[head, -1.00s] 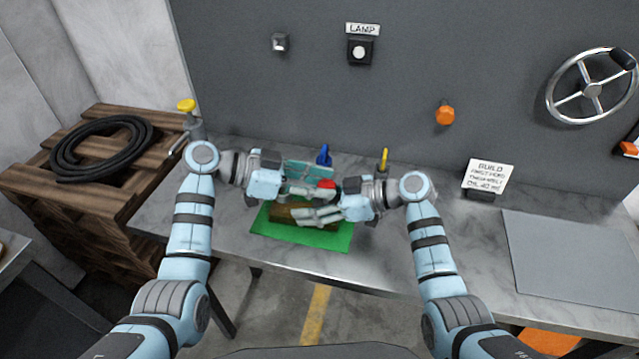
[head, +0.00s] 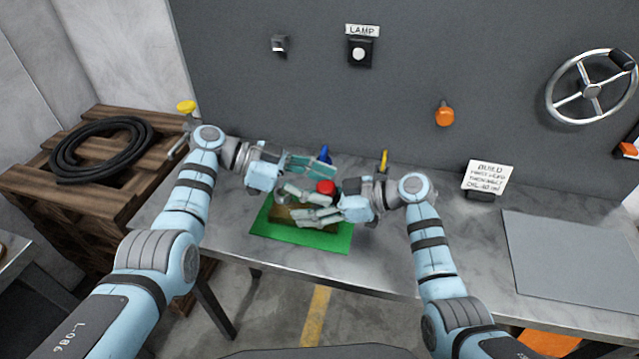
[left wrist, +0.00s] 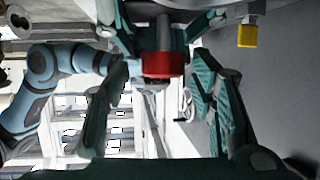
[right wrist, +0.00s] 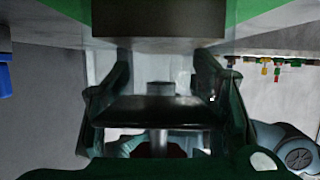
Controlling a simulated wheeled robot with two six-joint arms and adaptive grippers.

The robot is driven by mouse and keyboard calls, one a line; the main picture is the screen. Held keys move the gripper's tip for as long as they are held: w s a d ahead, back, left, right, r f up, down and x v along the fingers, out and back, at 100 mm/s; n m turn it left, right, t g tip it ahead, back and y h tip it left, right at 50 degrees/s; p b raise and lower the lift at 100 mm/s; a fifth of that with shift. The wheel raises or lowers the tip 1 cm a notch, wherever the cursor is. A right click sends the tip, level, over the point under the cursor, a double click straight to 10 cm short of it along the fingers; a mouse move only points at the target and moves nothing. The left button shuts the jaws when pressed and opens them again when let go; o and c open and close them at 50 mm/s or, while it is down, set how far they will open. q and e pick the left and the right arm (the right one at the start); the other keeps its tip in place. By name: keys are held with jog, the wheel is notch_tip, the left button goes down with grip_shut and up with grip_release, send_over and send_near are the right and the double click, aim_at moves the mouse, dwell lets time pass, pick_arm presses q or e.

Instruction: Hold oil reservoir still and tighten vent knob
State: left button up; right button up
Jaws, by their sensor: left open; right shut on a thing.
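The red vent knob (head: 326,187) sits over a brown block (head: 284,218) on a green mat (head: 335,241). In the left wrist view the knob (left wrist: 163,65) is on a grey stem between the spread fingers. My left gripper (head: 316,180) is open around or just above the knob; contact cannot be seen. My right gripper (head: 298,208) is lower and shut on the oil reservoir, which its fingers mostly hide in the head view. In the right wrist view a dark body (right wrist: 155,110) lies between the fingers, near the block (right wrist: 158,18).
A blue-handled item (head: 324,154) and a yellow-handled item (head: 384,160) stand behind the grippers. A sign (head: 488,177) and a grey sheet (head: 570,255) are at right. The bench between mat and sheet is clear. A coiled hose (head: 100,150) lies on a wooden crate at left.

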pick_arm(q)
jog(key=v, duration=1.2)
jog(key=s+n+t, duration=0.5)
jog(key=t, duration=0.1)
jog(key=x, duration=1.2)
jog(key=shift+s+d+f, duration=0.15)
jog(key=shift+d+f, duration=0.1)
jog(key=shift+f, duration=0.05)
jog(key=shift+c, duration=0.5)
